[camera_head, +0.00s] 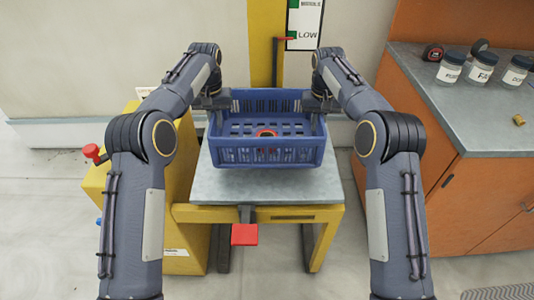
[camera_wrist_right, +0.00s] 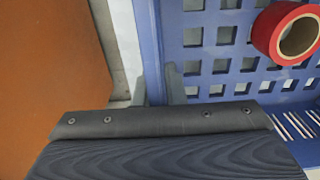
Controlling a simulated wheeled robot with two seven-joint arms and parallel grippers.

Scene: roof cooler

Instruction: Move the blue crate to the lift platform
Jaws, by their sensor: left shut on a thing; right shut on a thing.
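The blue crate (camera_head: 266,155) is level over the grey-topped lift platform (camera_head: 265,188) in the head view. I cannot tell whether its base touches the top or hangs just above it. A red tape roll (camera_head: 266,133) lies inside the crate, and it also shows in the right wrist view (camera_wrist_right: 262,35). My left gripper (camera_head: 213,103) is shut on the crate's left side wall. My right gripper (camera_head: 321,104) is shut on the right side wall, and its fingers (camera_wrist_right: 158,90) straddle that wall in the wrist view. The fingertips are partly hidden.
The lift has a yellow frame, a red pedal (camera_head: 244,235) in front and a red knob (camera_head: 92,152) at left. An orange cabinet (camera_head: 440,170) stands close on the right, with several jars and a tape measure (camera_head: 432,53) on its grey counter.

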